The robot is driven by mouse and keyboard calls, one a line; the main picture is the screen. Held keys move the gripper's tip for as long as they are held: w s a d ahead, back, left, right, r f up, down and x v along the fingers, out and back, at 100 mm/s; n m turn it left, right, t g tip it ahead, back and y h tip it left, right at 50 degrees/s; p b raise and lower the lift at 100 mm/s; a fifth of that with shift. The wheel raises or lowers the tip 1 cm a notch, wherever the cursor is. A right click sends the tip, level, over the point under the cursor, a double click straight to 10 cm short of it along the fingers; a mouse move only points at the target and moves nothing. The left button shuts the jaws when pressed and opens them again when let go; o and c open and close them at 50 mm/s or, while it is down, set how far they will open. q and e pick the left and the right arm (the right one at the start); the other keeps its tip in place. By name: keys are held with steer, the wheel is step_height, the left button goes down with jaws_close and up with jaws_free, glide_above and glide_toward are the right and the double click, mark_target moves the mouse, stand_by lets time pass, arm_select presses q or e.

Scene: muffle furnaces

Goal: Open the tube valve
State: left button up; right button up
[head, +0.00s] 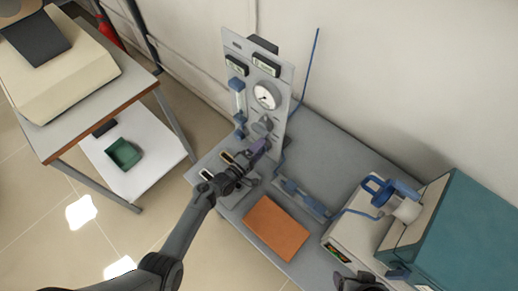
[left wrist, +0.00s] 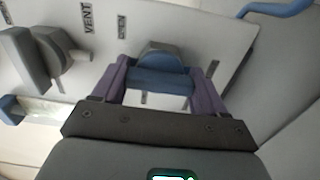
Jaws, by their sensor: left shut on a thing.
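My left gripper (head: 259,148) is at the lower part of the upright grey panel (head: 244,46). In the left wrist view its two purple fingers (left wrist: 160,88) are shut on a blue valve handle (left wrist: 160,80), one finger at each end. In the head view the gripper hides this handle. Printed labels, "VENT" and one that seems to read "OPEN", show above it. My right gripper (head: 360,284) is partly in view at the bottom edge; its fingers are unclear.
A grey knob (left wrist: 50,58) stands beside the held handle. The panel also carries a round gauge (head: 267,96) and a blue-ended flow tube (head: 237,90). An orange mat (head: 276,228) lies on the grey bench.

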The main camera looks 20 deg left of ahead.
arm_select(q)
steer(key=o, duration=1.1)
steer(key=shift+c, duration=0.2)
steer(key=p+v, duration=0.1)
steer(key=v, duration=1)
steer(key=shift+d, duration=0.15)
steer(key=shift+f, duration=0.1)
